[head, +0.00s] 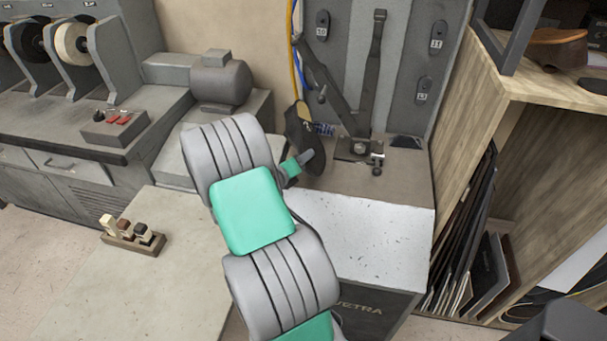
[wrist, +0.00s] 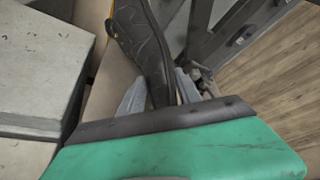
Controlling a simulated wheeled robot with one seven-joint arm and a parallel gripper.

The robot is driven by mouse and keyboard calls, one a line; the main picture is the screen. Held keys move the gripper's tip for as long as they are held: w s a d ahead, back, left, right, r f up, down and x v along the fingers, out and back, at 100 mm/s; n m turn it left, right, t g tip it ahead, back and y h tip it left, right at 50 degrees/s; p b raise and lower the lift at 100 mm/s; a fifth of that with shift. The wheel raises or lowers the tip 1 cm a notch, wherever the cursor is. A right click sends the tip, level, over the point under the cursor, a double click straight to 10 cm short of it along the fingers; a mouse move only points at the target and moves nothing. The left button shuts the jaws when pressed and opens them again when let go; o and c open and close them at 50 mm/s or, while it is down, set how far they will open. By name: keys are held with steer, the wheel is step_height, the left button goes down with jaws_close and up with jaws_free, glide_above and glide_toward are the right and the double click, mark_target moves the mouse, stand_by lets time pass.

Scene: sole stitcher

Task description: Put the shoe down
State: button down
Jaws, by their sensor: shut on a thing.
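A dark shoe (head: 304,137) with a black sole stands nearly upright, tilted, in front of the stitcher machine in the head view. In the wrist view the shoe's treaded black sole (wrist: 145,45) runs up from between the fingers. My gripper (wrist: 158,98) is shut on the shoe, one grey finger on each side of it. In the head view my gripper (head: 304,160) is partly hidden behind my arm, and the shoe's lower end is hidden too. I cannot tell whether the shoe touches the surface below.
The stitcher's metal post and arm (head: 360,145) stand just right of the shoe on a brown worktop (head: 400,170). A grey motor (head: 221,80) is at the left. A pale table (head: 150,285) holds a small block rack (head: 133,236). A wooden shelf (head: 475,130) is at the right.

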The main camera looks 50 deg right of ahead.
steer(key=shift+f+b, duration=0.45)
steer(key=shift+f, duration=1.7)
steer(key=c, duration=0.8)
jaws_free()
